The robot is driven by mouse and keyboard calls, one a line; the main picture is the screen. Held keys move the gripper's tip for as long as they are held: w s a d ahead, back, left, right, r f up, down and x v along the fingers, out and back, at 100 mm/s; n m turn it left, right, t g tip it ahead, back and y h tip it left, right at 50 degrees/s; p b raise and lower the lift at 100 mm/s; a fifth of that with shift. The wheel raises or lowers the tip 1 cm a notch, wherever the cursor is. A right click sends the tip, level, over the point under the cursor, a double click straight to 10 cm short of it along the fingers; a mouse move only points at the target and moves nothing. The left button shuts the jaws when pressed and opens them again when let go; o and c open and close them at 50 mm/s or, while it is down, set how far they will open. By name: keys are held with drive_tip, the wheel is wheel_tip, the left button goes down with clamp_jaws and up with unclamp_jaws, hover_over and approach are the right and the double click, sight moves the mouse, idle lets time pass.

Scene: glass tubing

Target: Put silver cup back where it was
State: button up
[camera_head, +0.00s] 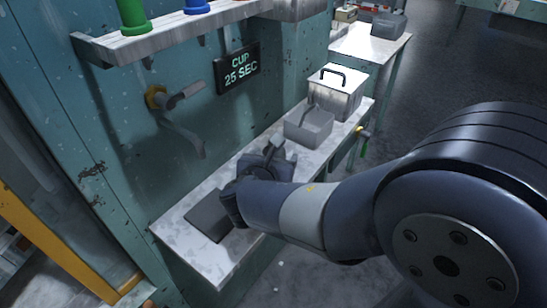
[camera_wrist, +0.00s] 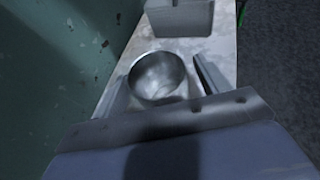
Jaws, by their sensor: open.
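The silver cup (camera_wrist: 158,72) shows in the wrist view as a round, open-topped metal vessel with an empty-looking inside. It stands on the pale counter between the two fingers of my gripper (camera_wrist: 160,84). One finger is on its left and the other on its right, with a visible gap at the right finger. My gripper (camera_head: 275,153) is open and low over the counter in the head view, where the cup is mostly hidden by it and cannot be made out clearly.
A dark square plate (camera_head: 209,216) lies on the counter (camera_head: 215,258) nearer me. A spout (camera_head: 183,138) and a sign reading "CUP 25 SEC" (camera_head: 238,68) are on the teal wall.

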drive_tip(key=shift+r, duration=0.1)
drive_tip(key=shift+s+r, duration=0.1)
drive_tip(key=shift+r, duration=0.1)
drive_tip(key=p+v, duration=0.2)
drive_tip(key=v, duration=0.9)
drive_tip(key=shift+s+a, duration=0.15)
drive_tip(key=shift+s, duration=0.2)
drive_tip(key=shift+w, duration=0.1)
drive_tip(key=b+x, duration=0.1)
drive_tip(key=x, duration=1)
drive_tip(key=shift+w+f+b, duration=0.1)
drive_tip(key=shift+w+b, duration=0.05)
drive_tip(key=shift+b, duration=0.2)
drive_tip(key=shift+w+d+f, duration=0.2)
drive_tip(key=shift+w+f, duration=0.05)
drive_tip(key=shift+f, duration=0.05)
drive_tip(key=shift+r, duration=0.25)
